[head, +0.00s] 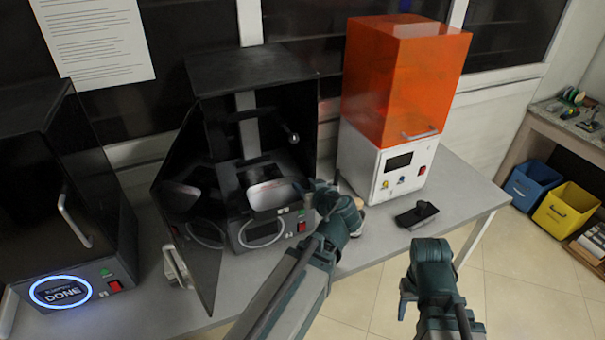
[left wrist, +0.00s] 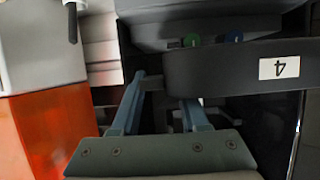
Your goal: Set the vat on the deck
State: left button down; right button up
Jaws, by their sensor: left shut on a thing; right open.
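The vat (head: 270,194) is a dark tray with a pale, shiny inside, in the open middle printer in the head view. Its dark grey side with a white "4" label shows in the left wrist view (left wrist: 215,70). My left gripper (head: 317,190) is shut on the vat at its right front; its two fingers also show in the left wrist view (left wrist: 166,90). The deck is the middle printer's base (head: 262,232), under the vat. I cannot tell whether the vat touches it. My right gripper (head: 403,290) is open and empty, in front of the bench.
The middle printer's dark door (head: 190,220) stands open at its left. A closed black printer (head: 70,200) reading DONE is further left. An orange-hooded printer (head: 405,85) stands right. A small black object (head: 417,216) lies on the grey bench (head: 465,195).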

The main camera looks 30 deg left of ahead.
pick_arm(q)
send_over(285, 169)
jog(key=shift+w+a, duration=0.1)
jog(key=shift+a, duration=0.1)
jog(key=shift+d+f+b, duration=0.1)
jog(key=shift+f+b, duration=1.1)
jog(key=shift+f+b, duration=0.4)
jog(key=shift+b, duration=0.05)
dwell(1.1)
jog(key=shift+c, duration=1.7)
grip_release()
jog(key=shift+s+d, duration=0.1)
jog(key=shift+s, duration=0.1)
jog(key=p+v, duration=0.5)
jog(key=v, duration=0.8)
jog(key=shift+s+d, duration=0.2)
jog(key=shift+d, duration=0.05)
